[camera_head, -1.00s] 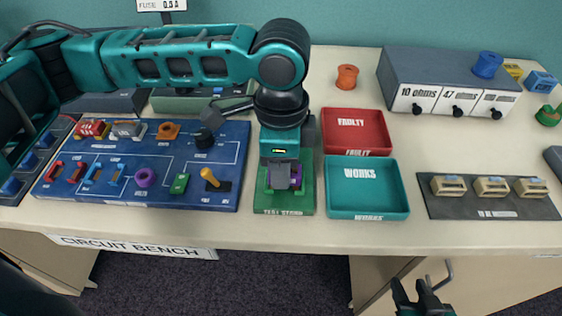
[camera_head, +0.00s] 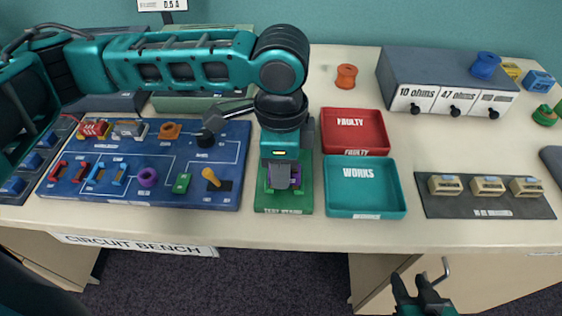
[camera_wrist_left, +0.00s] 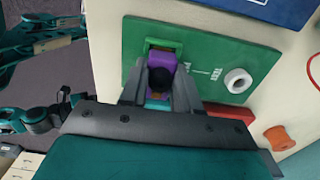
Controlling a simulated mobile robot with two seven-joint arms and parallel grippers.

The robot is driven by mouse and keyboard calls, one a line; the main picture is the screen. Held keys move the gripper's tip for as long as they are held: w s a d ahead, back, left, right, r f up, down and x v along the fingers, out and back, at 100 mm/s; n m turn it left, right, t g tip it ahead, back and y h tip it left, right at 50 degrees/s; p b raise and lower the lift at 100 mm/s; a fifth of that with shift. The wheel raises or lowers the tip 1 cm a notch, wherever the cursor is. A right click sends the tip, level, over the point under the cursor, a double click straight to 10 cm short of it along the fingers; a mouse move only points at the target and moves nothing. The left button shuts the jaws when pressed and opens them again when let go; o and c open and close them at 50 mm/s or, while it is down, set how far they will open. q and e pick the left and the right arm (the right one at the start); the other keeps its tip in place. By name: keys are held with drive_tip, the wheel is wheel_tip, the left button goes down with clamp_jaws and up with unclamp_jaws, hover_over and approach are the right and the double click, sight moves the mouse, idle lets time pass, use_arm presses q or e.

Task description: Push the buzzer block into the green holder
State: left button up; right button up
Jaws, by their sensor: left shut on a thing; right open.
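The purple buzzer block (camera_wrist_left: 164,58) with a black round top is between my left gripper's fingers (camera_wrist_left: 160,92) in the left wrist view. It sits over the bright green holder on the green test-stand board (camera_wrist_left: 205,52); how deep it sits, I cannot tell. In the head view my left gripper (camera_head: 281,178) points down at the green board (camera_head: 284,206), and its wrist and fingers hide most of the block. My left gripper is shut on the block. My right gripper (camera_head: 424,292) is open and empty, low in front of the table.
A blue circuit board (camera_head: 120,195) lies left of the stand. A red FAULTY tray (camera_head: 355,112) and a teal WORKS tray (camera_head: 366,214) stand close on the right. An orange spool (camera_head: 346,76) is behind. A white ring (camera_wrist_left: 238,80) is on the green board.

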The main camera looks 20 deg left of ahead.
use_arm(q)
drive_tip(key=shift+f, duration=0.4)
idle(0.5)
drive_tip(key=o, duration=1.1)
drive_tip(key=shift+o, duration=0.4)
drive_tip(key=o, duration=0.4)
wheel_tip(320, 180, up, 3)
drive_tip(key=p, duration=0.3)
drive_tip(key=shift+p, duration=0.35)
drive_tip(key=shift+r, duration=2.45)
drive_tip(key=shift+s, duration=0.1)
